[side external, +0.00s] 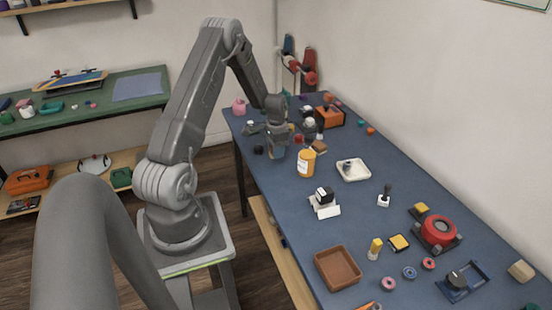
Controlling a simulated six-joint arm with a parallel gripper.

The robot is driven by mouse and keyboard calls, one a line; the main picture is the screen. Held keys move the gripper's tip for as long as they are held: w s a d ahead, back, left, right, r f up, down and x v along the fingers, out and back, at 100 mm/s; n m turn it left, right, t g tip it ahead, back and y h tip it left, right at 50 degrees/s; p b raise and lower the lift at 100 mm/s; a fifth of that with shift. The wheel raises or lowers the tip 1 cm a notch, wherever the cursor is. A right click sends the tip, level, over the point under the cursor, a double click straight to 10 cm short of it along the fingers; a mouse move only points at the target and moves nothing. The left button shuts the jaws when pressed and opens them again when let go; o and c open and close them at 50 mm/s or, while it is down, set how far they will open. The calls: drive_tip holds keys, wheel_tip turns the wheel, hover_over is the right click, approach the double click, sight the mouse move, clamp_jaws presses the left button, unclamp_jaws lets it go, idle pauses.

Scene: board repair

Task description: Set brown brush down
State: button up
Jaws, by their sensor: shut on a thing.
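My gripper (278,146) is low over the far left part of the blue work table, pointing down. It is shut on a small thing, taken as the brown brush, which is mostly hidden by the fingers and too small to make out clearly. I cannot tell whether it touches the table. A small brown block-like item (318,147) lies on the table just right of my gripper.
An orange jar with a white label (306,163) stands close to the right of my gripper. A white dish (354,170) and a black-and-white item (325,201) are nearer. A brown tray (338,267) lies at the front. Clutter crowds the far end; mid-table has bare patches.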

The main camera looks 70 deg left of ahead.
sight(276, 165)
drive_tip(key=shift+f, duration=2)
drive_tip(key=shift+f, duration=0.1)
drive_tip(key=o, duration=0.9)
